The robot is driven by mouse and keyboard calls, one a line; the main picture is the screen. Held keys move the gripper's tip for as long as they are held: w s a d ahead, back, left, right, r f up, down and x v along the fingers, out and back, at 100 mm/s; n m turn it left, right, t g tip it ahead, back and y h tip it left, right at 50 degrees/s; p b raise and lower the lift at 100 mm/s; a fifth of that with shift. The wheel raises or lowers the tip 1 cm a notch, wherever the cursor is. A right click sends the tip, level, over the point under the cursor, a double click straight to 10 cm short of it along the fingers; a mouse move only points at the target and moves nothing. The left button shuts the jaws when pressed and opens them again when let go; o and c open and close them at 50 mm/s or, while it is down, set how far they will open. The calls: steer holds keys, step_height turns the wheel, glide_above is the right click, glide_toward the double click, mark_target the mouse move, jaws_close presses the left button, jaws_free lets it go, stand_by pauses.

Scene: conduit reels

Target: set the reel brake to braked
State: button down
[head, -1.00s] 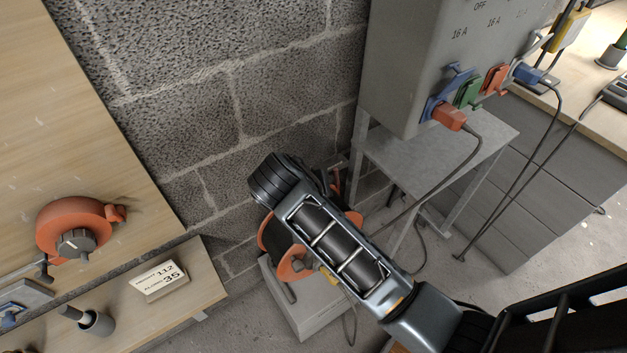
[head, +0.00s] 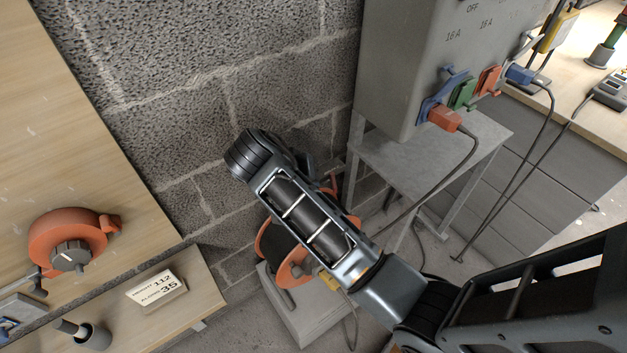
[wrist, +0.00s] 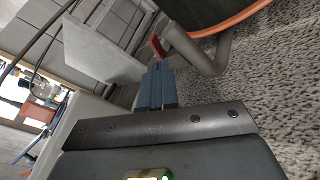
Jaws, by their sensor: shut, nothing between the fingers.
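The conduit reel (head: 294,264), with orange flanges and a dark drum, stands on a pale grey box low by the wall, partly hidden by my arm. In the wrist view its orange rim (wrist: 236,22) and a grey frame tube (wrist: 208,52) show close up. A small red piece (wrist: 155,45), perhaps the brake lever, is just beyond my fingertips; I cannot tell its setting or whether I touch it. My gripper (wrist: 157,66) has its blue fingers together, with nothing between them. In the head view the gripper is hidden behind my arm.
A grey socket cabinet (head: 400,70) with coloured plugs stands over a grey metal table (head: 425,160). Its cable (head: 420,205) hangs down close to my arm. A block wall (head: 180,90) is behind.

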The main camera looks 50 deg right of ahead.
mark_target(334, 184)
steer(key=x, duration=0.8)
steer(key=shift+s+d+f, duration=0.1)
steer(key=shift+f, duration=0.1)
